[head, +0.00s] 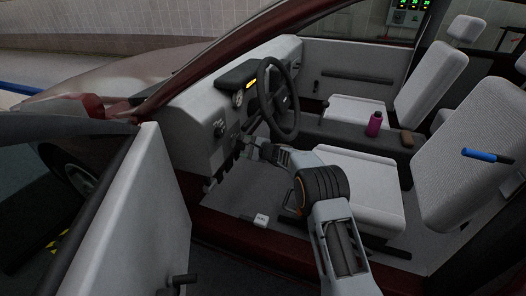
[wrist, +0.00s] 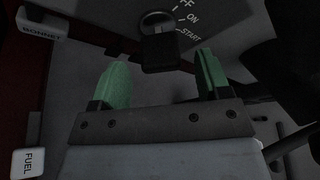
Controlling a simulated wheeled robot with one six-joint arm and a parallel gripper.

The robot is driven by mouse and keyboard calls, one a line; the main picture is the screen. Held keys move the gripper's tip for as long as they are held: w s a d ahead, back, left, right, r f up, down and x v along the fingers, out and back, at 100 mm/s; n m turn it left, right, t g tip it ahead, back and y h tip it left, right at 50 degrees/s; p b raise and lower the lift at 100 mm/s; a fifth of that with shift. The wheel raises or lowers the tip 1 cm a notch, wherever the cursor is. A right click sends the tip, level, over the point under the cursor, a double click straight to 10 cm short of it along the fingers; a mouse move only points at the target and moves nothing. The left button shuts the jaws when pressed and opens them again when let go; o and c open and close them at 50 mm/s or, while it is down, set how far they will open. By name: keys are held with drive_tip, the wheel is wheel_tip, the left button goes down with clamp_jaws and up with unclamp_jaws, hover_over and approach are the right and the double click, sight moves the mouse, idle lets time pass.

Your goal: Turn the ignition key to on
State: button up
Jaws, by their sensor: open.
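The ignition key (wrist: 159,52) has a dark head and shows at the top centre of the wrist view. Beside it are the marks ON and START, with a partly cut-off mark above. The key's pointing mark is hard to read in the dim light. My gripper (wrist: 162,70) is open, with one green finger on each side below the key head. The key head lies ahead of the gap between the fingers, and no contact shows. In the head view my gripper (head: 252,149) is low beside the steering wheel (head: 283,98); the key cannot be made out there.
A BONNET handle (wrist: 42,22) is at the upper left of the wrist view and a FUEL handle (wrist: 28,162) at the lower left.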

drive_tip(key=v, duration=1)
drive_tip(key=shift+d, duration=0.1)
drive_tip(key=s+f+n+g+h+p, duration=0.1)
drive_tip(key=s+f+n+g, duration=0.35)
drive_tip(key=s, duration=0.45)
drive_tip(key=s+d+r+n+g+h+p, duration=0.35)
drive_tip(key=s+r+p, duration=0.2)
drive_tip(key=s, duration=0.45)
drive_tip(key=s+d+r+n+h+p, duration=0.2)
drive_tip(key=s+d+r+p, duration=0.2)
drive_tip(key=r, duration=0.5)
drive_tip(key=s+d+r+n+t+h+p, duration=0.1)
drive_tip(key=s+d+r+n+h+p, duration=0.2)
drive_tip(key=s+r+p, duration=0.3)
drive_tip(key=s+d+r+n+t+h+p, duration=0.1)
drive_tip(key=s+d+r+n+h+p, duration=0.1)
drive_tip(key=s+d+r+p, duration=0.3)
drive_tip(key=s+r, duration=0.4)
drive_tip(key=r, duration=0.2)
drive_tip(key=shift+s+d+r, duration=0.15)
drive_tip(key=shift+d+r, duration=0.1)
drive_tip(key=shift+r, duration=0.1)
